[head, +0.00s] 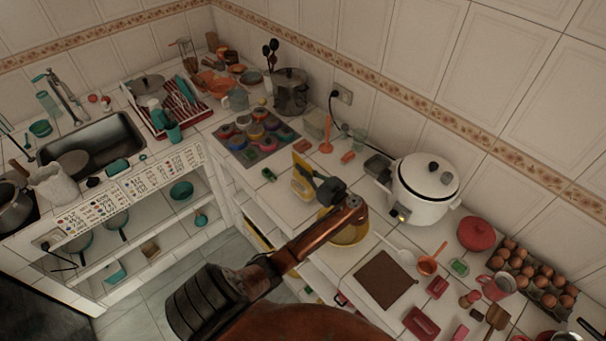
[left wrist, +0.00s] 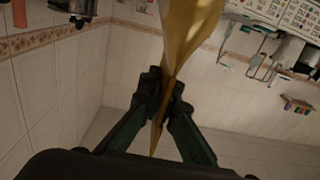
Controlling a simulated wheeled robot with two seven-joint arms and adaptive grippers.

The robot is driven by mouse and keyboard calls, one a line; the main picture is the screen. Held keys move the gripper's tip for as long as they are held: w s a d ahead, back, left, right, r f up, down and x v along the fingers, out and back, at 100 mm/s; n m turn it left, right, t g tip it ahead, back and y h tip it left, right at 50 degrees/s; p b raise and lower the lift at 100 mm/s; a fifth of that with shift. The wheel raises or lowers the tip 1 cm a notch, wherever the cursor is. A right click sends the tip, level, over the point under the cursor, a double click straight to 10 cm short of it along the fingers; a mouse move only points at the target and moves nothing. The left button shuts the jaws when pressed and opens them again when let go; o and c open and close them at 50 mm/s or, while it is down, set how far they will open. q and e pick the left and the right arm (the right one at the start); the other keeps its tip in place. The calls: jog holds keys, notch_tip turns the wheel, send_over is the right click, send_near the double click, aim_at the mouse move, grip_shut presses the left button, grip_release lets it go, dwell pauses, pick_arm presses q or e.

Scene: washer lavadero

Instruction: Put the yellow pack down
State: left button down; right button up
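The yellow pack (head: 301,183) is in my left gripper (head: 322,188), above the front part of the right-hand counter in the head view. In the left wrist view, the fingers of the gripper (left wrist: 163,92) are closed on the pack (left wrist: 190,35), which looks like a thin, tapering yellow sheet between them. In the head view the dark fingers cover part of the pack. I cannot tell whether its lower edge touches the counter. My right gripper is not in view.
A yellow bowl (head: 351,232) sits just below my left gripper, partly hidden by my arm. A white cooker (head: 424,190), a brown board (head: 385,279) and an egg tray (head: 541,277) stand to the right. A colourful muffin tray (head: 256,138) lies to the left.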

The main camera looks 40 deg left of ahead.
pick_arm(q)
jog(key=shift+f, duration=1.4)
jog(key=c, duration=2.2)
grip_release()
jog(key=shift+f, duration=0.1)
jog(key=shift+o, duration=0.2)
jog(key=shift+d, duration=0.2)
jog(key=d, duration=0.8)
jog(key=s+d+b, duration=0.1)
jog(key=d, duration=0.2)
jog(key=shift+d, duration=0.4)
jog(key=shift+w, duration=0.1)
